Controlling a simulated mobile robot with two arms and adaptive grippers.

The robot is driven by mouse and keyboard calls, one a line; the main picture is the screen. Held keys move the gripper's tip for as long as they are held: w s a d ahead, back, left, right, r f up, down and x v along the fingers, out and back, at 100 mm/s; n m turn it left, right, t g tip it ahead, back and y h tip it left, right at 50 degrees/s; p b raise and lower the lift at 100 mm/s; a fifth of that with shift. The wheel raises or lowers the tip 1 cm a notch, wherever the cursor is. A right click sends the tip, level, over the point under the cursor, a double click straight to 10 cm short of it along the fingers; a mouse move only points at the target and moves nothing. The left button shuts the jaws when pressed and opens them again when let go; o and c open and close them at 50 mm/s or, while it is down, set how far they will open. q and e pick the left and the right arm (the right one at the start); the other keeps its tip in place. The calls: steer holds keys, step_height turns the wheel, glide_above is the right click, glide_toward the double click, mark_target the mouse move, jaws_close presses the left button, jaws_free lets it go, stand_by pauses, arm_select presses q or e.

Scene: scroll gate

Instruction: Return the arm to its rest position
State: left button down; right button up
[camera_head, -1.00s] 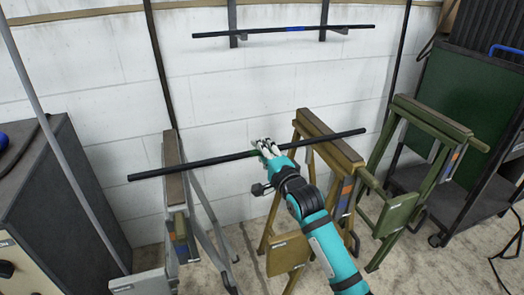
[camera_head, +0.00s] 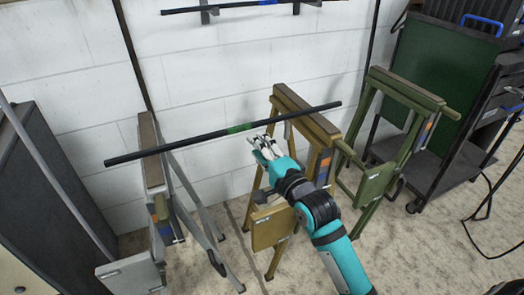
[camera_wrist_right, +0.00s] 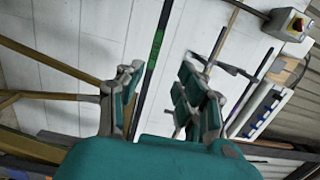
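My right gripper (camera_head: 262,146) is open and empty. It sits just in front of a long black bar (camera_head: 190,141) with a green band (camera_head: 239,128), apart from it as far as I can tell. The bar lies across the tops of a grey trestle (camera_head: 150,150) and a yellow trestle (camera_head: 285,97). In the right wrist view the two fingers of the gripper (camera_wrist_right: 158,98) stand wide apart. The bar's green band (camera_wrist_right: 157,46) shows beyond the gap between them. My left gripper is not in view.
A second bar with a blue band (camera_head: 235,5) rests on wall brackets. A green trestle (camera_head: 405,90) and a dark cart (camera_head: 440,90) stand on the right. A dark cabinet (camera_head: 55,170) stands at the left. The floor (camera_head: 420,255) at the front right is mostly clear.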

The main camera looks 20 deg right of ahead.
steer(key=shift+s, duration=0.75)
